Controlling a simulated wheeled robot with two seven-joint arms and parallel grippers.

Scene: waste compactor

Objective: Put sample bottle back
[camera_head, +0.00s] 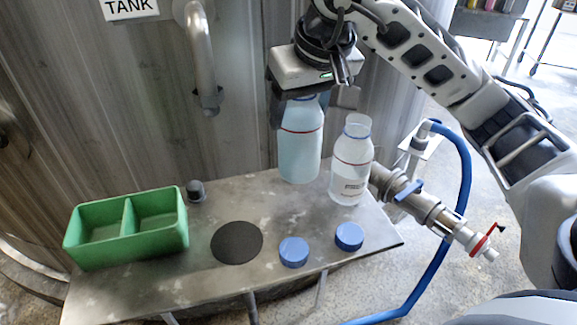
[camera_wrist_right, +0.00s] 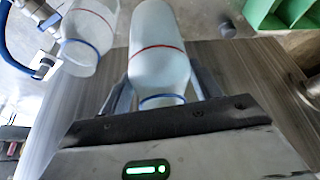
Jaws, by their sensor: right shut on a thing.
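A sample bottle (camera_head: 300,145) of pale blue liquid, with a red ring, hangs upright below my right gripper (camera_head: 308,92) at the back of the metal shelf. My right gripper is shut on its neck; the bottle also shows between the fingers in the right wrist view (camera_wrist_right: 160,50). I cannot tell whether its base touches the shelf. A second, clear bottle (camera_head: 351,165) with a white label stands open just right of it, also in the wrist view (camera_wrist_right: 88,38). My left gripper is in neither view.
The metal shelf (camera_head: 200,285) holds a green two-part box (camera_head: 130,240), a black round pad (camera_head: 237,242), a small dark cap (camera_head: 196,191) and blue caps (camera_head: 293,252) (camera_head: 349,236). A tank pipe (camera_head: 203,60) is at left; a valve (camera_head: 410,200) and blue hose (camera_head: 462,180) are at right.

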